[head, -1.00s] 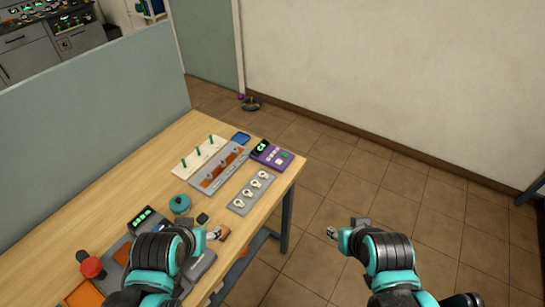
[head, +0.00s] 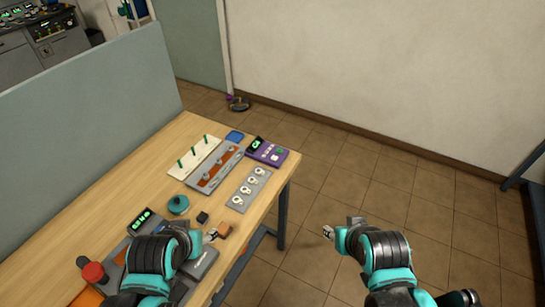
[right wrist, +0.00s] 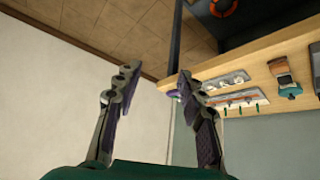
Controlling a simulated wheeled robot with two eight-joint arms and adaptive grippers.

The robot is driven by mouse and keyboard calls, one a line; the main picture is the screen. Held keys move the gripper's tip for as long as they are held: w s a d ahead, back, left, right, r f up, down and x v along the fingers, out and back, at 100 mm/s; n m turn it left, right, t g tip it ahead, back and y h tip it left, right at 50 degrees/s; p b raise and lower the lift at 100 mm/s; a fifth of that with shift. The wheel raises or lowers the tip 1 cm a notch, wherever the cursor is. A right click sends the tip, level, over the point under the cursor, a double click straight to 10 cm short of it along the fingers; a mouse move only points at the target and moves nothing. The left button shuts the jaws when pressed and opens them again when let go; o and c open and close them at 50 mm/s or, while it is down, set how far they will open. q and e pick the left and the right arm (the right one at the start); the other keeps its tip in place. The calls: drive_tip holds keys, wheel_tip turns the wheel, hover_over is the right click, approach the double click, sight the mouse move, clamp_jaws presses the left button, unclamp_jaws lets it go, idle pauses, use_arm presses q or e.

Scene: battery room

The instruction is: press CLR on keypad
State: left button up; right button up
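A purple panel (head: 268,152) with a lit green display and several small buttons lies at the table's far right corner. A grey unit with a lit green display (head: 140,218) sits at the near left, partly hidden by my left arm. I cannot read a CLR label on either one. My left gripper (head: 212,236) is low over the table's near part, beside a small orange-brown block (head: 223,229); its finger opening is unclear. My right gripper (head: 328,232) is off the table's right side, over the floor. In the right wrist view it is open and empty (right wrist: 159,80).
The wooden table (head: 110,190) also holds a grey plate with white round parts (head: 248,189), a board with green pegs (head: 193,157), a teal round knob (head: 178,204) and a red knob (head: 94,272). A grey partition (head: 80,130) stands along its left.

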drive_tip(key=shift+s+a, duration=0.1)
drive_tip(key=shift+a, duration=0.05)
drive_tip(key=shift+c, duration=0.3)
clamp_jaws()
idle(1.1)
